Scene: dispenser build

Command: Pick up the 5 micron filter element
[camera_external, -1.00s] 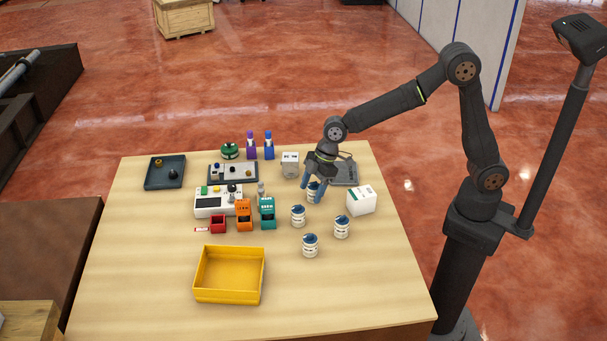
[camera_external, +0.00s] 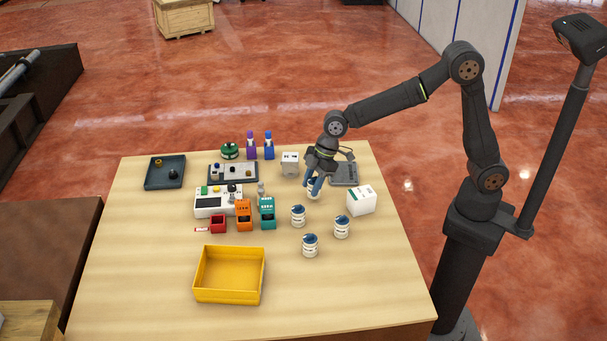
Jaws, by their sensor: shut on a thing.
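Several white cylinders with dark blue tops and printed bands stand on the right half of the table; they look like filter elements, but the micron labels are too small to read. My gripper (camera_external: 314,189) points down and is shut on the rearmost filter element (camera_external: 313,194). Its finger covers part of that element, which stands upright at about table height. Three other filter elements stand free in front: one at the left (camera_external: 298,216), one at the right (camera_external: 342,227) and one nearest the front (camera_external: 310,246).
A white box (camera_external: 361,200) stands close to the right of my gripper, and a small white-grey block (camera_external: 290,165) stands behind left. A grey flat device (camera_external: 344,174) lies behind. Teal (camera_external: 267,213) and orange (camera_external: 243,215) bins stand left. A yellow tray (camera_external: 229,299) is at the front left.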

